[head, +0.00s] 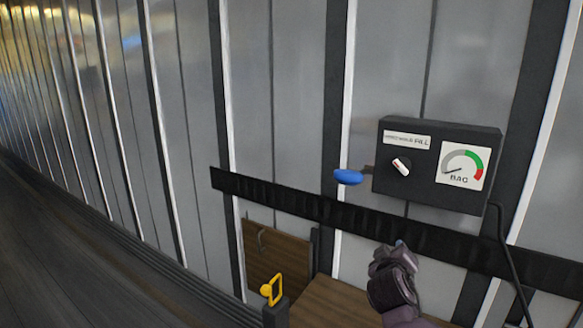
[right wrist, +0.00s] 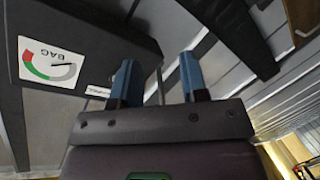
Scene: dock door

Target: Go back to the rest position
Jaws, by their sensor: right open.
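My right gripper (head: 397,248) is in the head view at the lower right of centre, below the dark control box (head: 437,185) on the wall. In the right wrist view its two blue fingers (right wrist: 157,78) stand apart with nothing between them. The control box also shows in the right wrist view, turned over (right wrist: 100,42), to the left of the fingers. My left gripper is in neither view.
The box carries a knob (head: 401,166) and a BAG gauge (head: 463,166). A blue handle (head: 348,177) sticks out left. A black rail (head: 290,202) crosses the ribbed wall. Below are wooden boards (head: 276,262) and a yellow loop (head: 272,290). A cable hangs at right.

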